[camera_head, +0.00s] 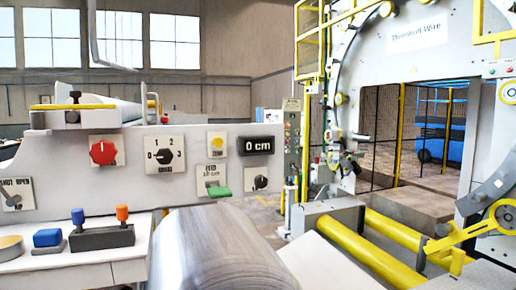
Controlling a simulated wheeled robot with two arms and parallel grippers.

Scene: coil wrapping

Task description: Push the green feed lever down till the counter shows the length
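The green feed lever (219,191) juts out from the front of the light grey control panel (60,183), below a plate (210,173) marked "FEED" with what looks like "10 cm". The counter (256,146) is a black display up and right of the lever, and it reads "0 cm". Neither of my grippers is in view, so nothing of mine shows at the lever.
The panel also has a red knob (103,152), a numbered dial (165,156), a yellow button (217,143) and a black knob (260,183). A large grey metallic coil (215,252) lies in front, below the lever. Yellow rollers (362,252) lie to its right.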

